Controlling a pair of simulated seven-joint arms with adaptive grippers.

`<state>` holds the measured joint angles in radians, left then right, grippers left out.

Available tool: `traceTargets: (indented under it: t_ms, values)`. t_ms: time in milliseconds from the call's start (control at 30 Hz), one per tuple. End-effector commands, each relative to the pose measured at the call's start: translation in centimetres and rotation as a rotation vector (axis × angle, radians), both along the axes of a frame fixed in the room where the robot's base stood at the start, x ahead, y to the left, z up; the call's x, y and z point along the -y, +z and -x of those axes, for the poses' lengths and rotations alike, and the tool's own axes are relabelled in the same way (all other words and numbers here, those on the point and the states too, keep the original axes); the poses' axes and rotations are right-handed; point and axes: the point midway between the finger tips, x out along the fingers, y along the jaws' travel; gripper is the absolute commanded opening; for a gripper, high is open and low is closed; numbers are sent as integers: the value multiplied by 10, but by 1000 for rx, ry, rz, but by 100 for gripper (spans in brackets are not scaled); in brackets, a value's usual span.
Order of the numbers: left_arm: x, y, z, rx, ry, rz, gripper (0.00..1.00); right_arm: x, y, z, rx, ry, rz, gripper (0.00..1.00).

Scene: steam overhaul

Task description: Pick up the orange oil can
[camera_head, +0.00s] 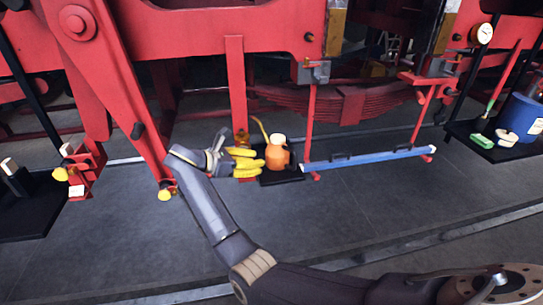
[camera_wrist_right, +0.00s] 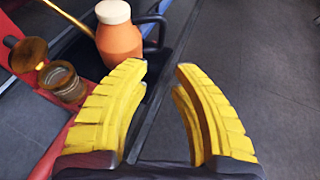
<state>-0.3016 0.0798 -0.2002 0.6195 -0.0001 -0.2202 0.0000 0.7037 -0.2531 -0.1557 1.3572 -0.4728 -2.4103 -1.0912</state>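The orange oil can (camera_head: 277,157) has a cream cap and a thin brass spout that reaches up to the left. It stands upright on a black tray (camera_head: 290,179) on the grey floor. My right gripper (camera_head: 258,161) has yellow ribbed fingers and is just left of the can. In the right wrist view the oil can (camera_wrist_right: 119,42) is beyond the tip of the left finger, not between the fingers. The fingers (camera_wrist_right: 162,70) are apart with nothing between them. A black loop handle shows beside the can there. My left gripper is out of view.
A small brass cup (camera_wrist_right: 63,83) on a red part is left of the fingers. A blue bar (camera_head: 370,158) with red posts is right of the can. A red locomotive frame (camera_head: 235,85) rises behind. A blue bucket (camera_head: 521,118) stands far right. Grey floor in front is clear.

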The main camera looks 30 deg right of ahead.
Motion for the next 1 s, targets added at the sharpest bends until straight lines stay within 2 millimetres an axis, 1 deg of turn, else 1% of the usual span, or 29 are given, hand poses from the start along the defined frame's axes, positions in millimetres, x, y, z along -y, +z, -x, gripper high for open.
traceTargets:
  t_ms: [33,200,500,600,867,1000]
  values:
    - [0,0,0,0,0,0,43,9,-3,0,-1,-4,3,25]
    - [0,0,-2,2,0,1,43,38,-15,-2,-1,-4,4,25]
    - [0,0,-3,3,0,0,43,83,-34,-6,0,-1,3,25]
    - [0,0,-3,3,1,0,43,94,-38,-7,0,-1,3,25]
    - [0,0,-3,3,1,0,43,104,-43,-8,1,0,1,25]
    - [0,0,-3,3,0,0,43,115,-47,-8,1,-1,2,25]
